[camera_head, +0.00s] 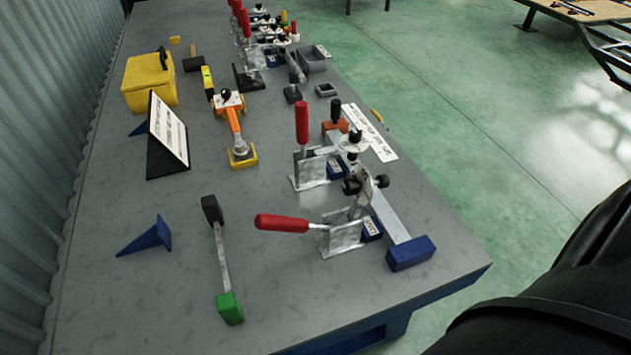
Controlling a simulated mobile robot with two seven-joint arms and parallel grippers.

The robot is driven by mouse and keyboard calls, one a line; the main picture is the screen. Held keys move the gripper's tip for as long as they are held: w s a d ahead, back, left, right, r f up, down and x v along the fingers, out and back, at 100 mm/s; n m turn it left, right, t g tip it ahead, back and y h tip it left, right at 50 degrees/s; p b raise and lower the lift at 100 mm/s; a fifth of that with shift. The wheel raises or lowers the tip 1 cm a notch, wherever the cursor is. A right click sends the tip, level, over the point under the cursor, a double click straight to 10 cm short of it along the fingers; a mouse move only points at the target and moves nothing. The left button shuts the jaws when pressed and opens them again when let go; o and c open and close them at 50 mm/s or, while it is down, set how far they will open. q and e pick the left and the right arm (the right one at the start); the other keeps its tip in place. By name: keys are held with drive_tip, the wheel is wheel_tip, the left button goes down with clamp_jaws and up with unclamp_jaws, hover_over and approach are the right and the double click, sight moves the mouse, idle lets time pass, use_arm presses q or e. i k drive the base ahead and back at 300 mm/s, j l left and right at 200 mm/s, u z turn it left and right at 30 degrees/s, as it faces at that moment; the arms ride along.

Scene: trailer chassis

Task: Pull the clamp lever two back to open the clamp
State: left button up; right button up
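Two toggle clamps with red levers stand near the right edge of the grey table. The nearer clamp's red lever (282,223) lies almost flat and points left from its metal bracket (342,236). The farther clamp's red lever (302,125) stands upright on its bracket (315,169). Small labels sit on blue blocks beside both clamps, but I cannot read which is number two. A blue-ended bar (410,253) lies right of the nearer clamp, with white and black-knobbed parts (367,185) above it. Neither of my grippers is in view.
The grey table (190,300) also holds a green-and-black-ended bar (221,255), a blue wedge (147,237), a sign (167,138), an orange tool (235,125) and a yellow box (149,82). More red-levered clamps (246,24) stand at the far end. The front left is clear.

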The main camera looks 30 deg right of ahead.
sight(301, 108)
drive_tip(key=z, duration=0.85)
